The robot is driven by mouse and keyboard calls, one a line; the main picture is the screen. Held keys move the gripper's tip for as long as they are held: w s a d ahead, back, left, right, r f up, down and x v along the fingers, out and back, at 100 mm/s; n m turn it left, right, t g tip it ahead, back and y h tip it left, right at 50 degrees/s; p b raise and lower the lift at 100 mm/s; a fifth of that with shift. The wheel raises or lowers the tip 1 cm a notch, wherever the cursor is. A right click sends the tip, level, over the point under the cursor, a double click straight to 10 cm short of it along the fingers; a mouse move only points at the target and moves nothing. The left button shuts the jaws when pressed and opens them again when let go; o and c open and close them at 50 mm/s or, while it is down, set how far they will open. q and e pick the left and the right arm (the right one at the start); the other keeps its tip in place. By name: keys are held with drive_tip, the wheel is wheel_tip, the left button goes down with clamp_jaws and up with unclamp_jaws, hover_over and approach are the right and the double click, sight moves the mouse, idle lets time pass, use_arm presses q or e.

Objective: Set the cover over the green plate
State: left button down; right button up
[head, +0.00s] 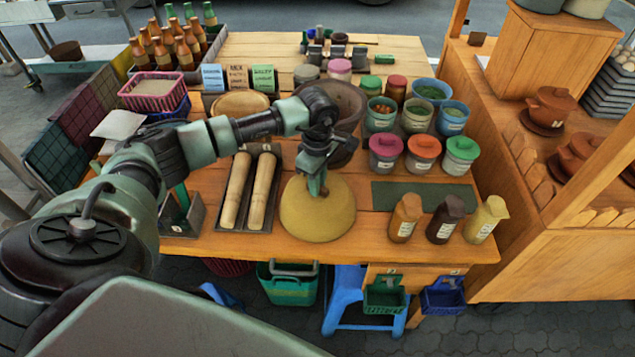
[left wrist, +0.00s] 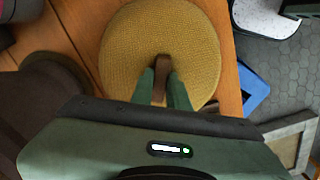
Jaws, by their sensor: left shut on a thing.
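The cover (head: 312,224) is a round, yellow-tan woven dome at the front middle of the wooden table. It also fills the upper middle of the left wrist view (left wrist: 140,38). My left gripper (head: 318,188) is above its middle, shut on its brown handle; the fingers on the handle show in the left wrist view (left wrist: 164,86). I cannot tell whether the cover rests on something or hangs just above the table. No green plate shows in either view; anything under the cover is hidden. My right gripper is not in view.
A tray with two wooden pestles (head: 250,190) lies close left of the cover. The dark mortar (head: 345,100) stands behind it. Right are lidded pots (head: 385,150), a flat green mat (head: 412,194) and several bottles (head: 445,218). The table's front edge is close.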

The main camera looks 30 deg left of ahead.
use_arm(q)
drive_tip(key=c, duration=1.3)
unclamp_jaws()
